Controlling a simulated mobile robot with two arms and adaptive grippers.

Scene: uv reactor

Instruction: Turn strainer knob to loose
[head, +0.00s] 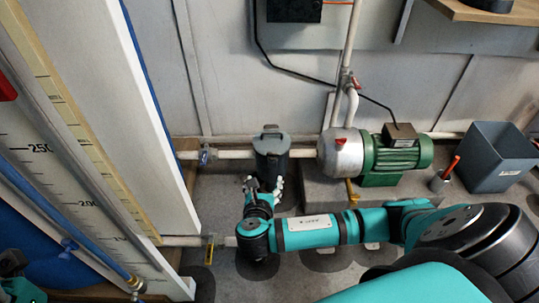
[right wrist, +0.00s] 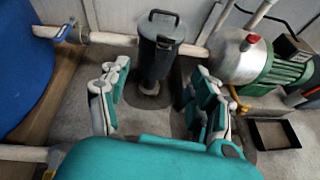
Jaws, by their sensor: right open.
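The strainer (head: 271,157) is a dark grey upright cylinder between the pipe on the left and the pump. Its lid carries a bar-shaped knob (head: 270,128) on top. In the right wrist view the strainer (right wrist: 158,55) stands upright ahead, with its knob (right wrist: 163,14) near the top edge. My right gripper (head: 265,186) is in front of the strainer's lower body in the head view. In the wrist view its fingers (right wrist: 160,90) are wide apart and empty, below the knob in the picture; I cannot tell whether they touch the strainer. My left gripper's fingers are not visible.
A green and silver pump (head: 402,158) stands right of the strainer. A valve with a blue handle (head: 205,155) is on the left pipe. A grey bin (head: 495,160) stands at the far right. A tall white panel (head: 155,120) fills the left side.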

